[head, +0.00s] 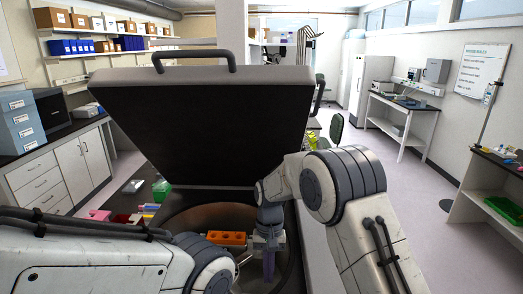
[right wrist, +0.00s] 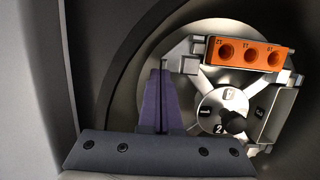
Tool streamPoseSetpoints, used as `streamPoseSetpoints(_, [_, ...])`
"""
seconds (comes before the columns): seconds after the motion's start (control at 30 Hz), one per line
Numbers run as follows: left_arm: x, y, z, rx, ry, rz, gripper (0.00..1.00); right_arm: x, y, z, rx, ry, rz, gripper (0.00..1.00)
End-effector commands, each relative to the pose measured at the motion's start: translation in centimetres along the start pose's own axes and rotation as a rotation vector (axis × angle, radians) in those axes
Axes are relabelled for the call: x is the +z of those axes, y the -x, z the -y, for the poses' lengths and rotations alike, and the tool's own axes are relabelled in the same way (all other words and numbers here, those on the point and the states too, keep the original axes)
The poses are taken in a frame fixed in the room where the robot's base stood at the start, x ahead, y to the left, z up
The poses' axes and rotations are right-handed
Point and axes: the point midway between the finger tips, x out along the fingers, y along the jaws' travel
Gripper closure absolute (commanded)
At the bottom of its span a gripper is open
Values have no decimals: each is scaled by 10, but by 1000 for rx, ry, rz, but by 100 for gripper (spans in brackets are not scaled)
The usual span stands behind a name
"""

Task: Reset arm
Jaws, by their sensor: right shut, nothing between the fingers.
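My right arm reaches down into the round bowl of a centrifuge-like machine (head: 190,215). My right gripper (head: 268,262) is shut and empty inside the bowl. Its purple fingers (right wrist: 158,92) point at the rotor in the right wrist view. The rotor (right wrist: 208,82) has a numbered hub with a black knob (right wrist: 232,121). An orange block with three holes (right wrist: 247,54) sits in one rotor holder, right of the fingertips and apart from them. The block also shows in the head view (head: 227,238). My left arm crosses the lower left; its gripper is out of view.
The machine's dark lid (head: 205,125) stands open behind the bowl. The bowl wall (right wrist: 115,65) is close to my right gripper. Small coloured items, including a green one (head: 161,189), lie left of the bowl. A cabinet counter (head: 60,160) stands at the left.

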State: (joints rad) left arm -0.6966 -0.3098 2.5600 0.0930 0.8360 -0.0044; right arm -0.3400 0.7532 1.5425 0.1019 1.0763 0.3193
Motion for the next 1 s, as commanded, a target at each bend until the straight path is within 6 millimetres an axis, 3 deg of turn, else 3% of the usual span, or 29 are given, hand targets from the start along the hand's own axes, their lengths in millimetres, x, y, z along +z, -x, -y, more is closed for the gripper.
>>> streamPoseSetpoints(0.37, [1,-10,0,0,18,0,16,22,11,18,14,84,-38,100])
streamPoseSetpoints(0.67, [2,-25,2,0,49,2,16,58,24,22,30,190,-96,100])
streamPoseSetpoints(0.87, [3,-44,3,0,72,2,16,102,26,18,39,303,-154,100])
streamPoseSetpoints(1.0, [4,-70,5,0,61,2,16,157,8,7,30,429,-197,100])
